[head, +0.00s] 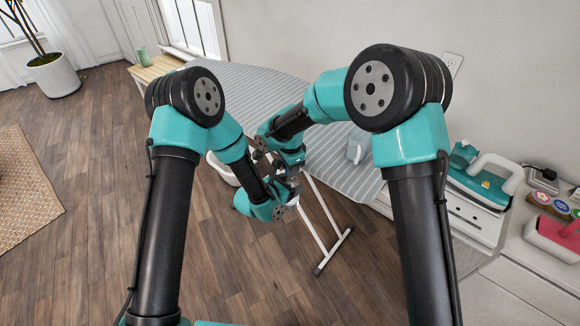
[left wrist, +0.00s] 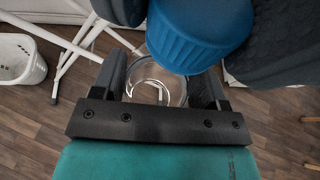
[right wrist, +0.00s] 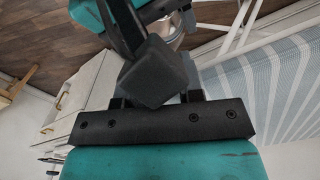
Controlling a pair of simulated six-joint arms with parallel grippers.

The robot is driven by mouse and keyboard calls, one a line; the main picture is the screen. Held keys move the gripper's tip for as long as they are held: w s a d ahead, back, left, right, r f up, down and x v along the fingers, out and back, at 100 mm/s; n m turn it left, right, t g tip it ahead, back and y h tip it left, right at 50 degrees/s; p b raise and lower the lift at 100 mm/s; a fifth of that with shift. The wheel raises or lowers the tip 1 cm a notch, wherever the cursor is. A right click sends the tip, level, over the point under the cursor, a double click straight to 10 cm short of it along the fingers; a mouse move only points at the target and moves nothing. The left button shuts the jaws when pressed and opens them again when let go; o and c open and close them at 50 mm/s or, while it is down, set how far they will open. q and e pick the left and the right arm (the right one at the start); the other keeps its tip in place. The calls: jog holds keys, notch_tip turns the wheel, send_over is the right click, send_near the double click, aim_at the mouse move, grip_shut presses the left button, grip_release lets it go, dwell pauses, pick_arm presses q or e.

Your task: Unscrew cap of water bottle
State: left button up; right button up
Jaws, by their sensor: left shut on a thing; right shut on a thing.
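A clear bottle (left wrist: 150,88) stands between the fingers of my left gripper (left wrist: 160,80) in the left wrist view. My left gripper is shut on it. The bottle's ribbed blue cap (left wrist: 195,38) is large at the top of that view, with dark finger parts on both sides of it. My right gripper (right wrist: 158,85) is shut on the cap; in the right wrist view its finger hides the cap, and a bit of the bottle (right wrist: 176,30) shows beyond. In the head view both grippers meet near the centre, with my left gripper (head: 285,190) lower; the bottle is mostly hidden there.
A striped ironing board (head: 238,85) with white legs (head: 328,225) stands just behind the grippers. A white basket (head: 222,172) is on the floor beside it. A teal iron-like appliance (head: 478,175) sits on the white cabinet at right. The wooden floor in front is clear.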

jog(key=shift+c, duration=0.8)
jog(key=o, duration=0.9)
jog(key=shift+r, duration=2.25)
